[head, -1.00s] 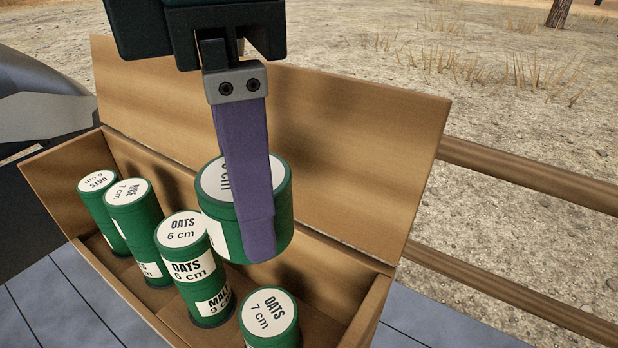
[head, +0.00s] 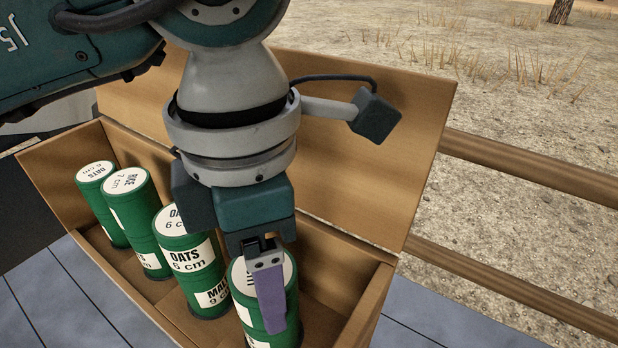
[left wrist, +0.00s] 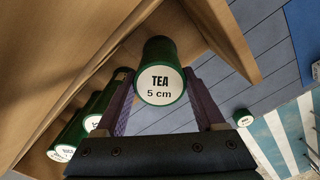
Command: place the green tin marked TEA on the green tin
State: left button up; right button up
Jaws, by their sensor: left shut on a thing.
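The green tin marked TEA (left wrist: 160,83) shows its white "TEA 5 cm" lid between my fingers in the left wrist view. In the head view the TEA tin (head: 240,285) is upright at the front right of the wooden box, in line over the green OATS 7 cm tin, whose lid it hides. A green lower part with a white label (head: 256,342) shows below it. I cannot tell whether the two tins touch. My left gripper (head: 272,312) points down and is shut on the TEA tin. My right gripper is not in view.
The wooden box (head: 350,200) has a raised back panel. To the left stand an OATS-over-MALT stack (head: 188,258), a RICE-topped stack (head: 128,195) and an OATS-topped stack (head: 97,185), close together. Another green tin (left wrist: 243,117) is outside the box in the wrist view.

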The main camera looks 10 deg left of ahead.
pick_arm(q)
jog(key=o, duration=1.4)
jog(key=shift+f, duration=0.1)
notch_tip(320, 180, up, 12)
jog(key=shift+r+p, duration=0.2)
jog(key=shift+p, duration=0.25)
